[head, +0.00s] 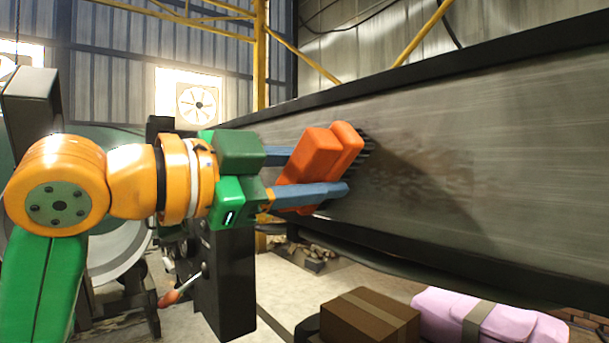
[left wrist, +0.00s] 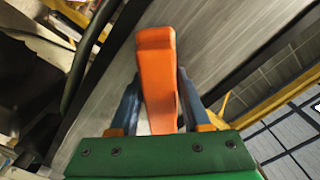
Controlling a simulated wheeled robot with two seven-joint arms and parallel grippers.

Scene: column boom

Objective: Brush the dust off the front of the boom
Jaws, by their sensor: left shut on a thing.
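The boom (head: 520,150) is a long grey metal beam with dark top and bottom edges, crossing the right of the head view. A brownish dust patch (head: 430,178) lies on its front face, right of the brush. My left gripper (head: 318,172) is shut on an orange brush (head: 318,150), whose dark bristles face the boom and seem to touch or nearly touch it. In the left wrist view the brush (left wrist: 157,75) sits between the two blue fingers, with the boom's face (left wrist: 215,45) behind it. My right gripper is not in view.
Below the boom stand a brown box (head: 368,318) and a pink bundle with a strap (head: 485,318). A dark post (head: 225,280) and a lever with a red handle (head: 180,292) stand below my left gripper. Dark cables hang under the boom.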

